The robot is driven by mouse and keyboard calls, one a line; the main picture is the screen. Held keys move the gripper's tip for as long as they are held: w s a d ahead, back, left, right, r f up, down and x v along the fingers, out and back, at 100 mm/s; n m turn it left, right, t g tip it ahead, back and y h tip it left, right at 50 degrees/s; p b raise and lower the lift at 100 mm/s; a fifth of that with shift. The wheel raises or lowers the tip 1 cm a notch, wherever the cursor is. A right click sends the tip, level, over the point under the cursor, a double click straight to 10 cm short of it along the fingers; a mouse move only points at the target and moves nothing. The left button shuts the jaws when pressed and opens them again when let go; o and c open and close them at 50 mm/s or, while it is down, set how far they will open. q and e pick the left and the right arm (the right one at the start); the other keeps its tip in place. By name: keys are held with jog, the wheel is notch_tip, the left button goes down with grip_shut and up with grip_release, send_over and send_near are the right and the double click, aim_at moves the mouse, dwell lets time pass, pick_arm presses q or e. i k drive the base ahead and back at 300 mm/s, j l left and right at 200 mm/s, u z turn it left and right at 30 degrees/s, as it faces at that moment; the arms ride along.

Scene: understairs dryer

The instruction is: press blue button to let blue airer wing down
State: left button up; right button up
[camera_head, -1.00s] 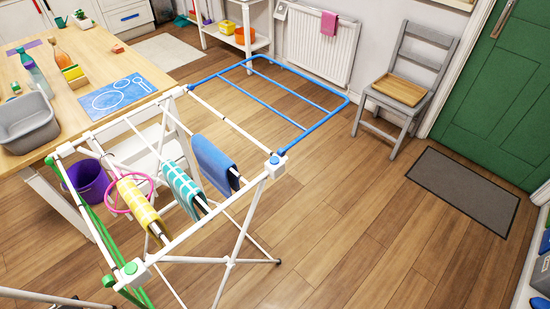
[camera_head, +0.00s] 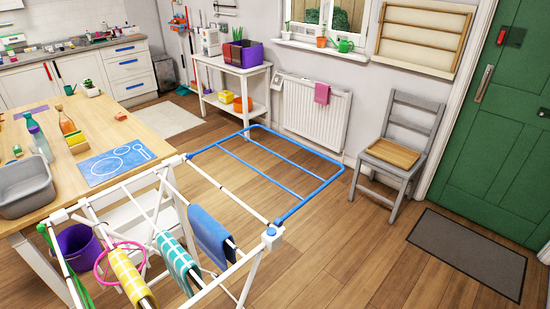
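The white clothes airer (camera_head: 225,190) stands on the wooden floor in the head view. Its blue wing (camera_head: 312,197) extends out level from the far side toward the radiator. A blue button (camera_head: 271,231) sits on the white corner joint at the wing's near right end. Another blue joint is at the wing's far left end, by the table. A blue cloth (camera_head: 211,236), a teal checked cloth (camera_head: 177,260) and a yellow cloth (camera_head: 130,277) hang on the airer's rails. The green wing (camera_head: 78,285) hangs down at the left, partly cut off. Neither gripper is in view.
A wooden table (camera_head: 150,129) with a grey tub (camera_head: 24,186) stands at left. A purple bucket (camera_head: 76,247) is beside the airer. A grey chair (camera_head: 402,150) stands beyond the wing. Floor right of the airer is clear up to the doormat (camera_head: 468,252).

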aim_at(270, 231)
jog(key=i+l+u, duration=0.3)
jog(key=l, duration=0.4)
jog(key=l+u, duration=0.35)
jog(key=l, duration=0.3)
jog(key=i+l+u, duration=0.1)
jog(key=l+u, duration=0.2)
jog(key=l, duration=0.45)
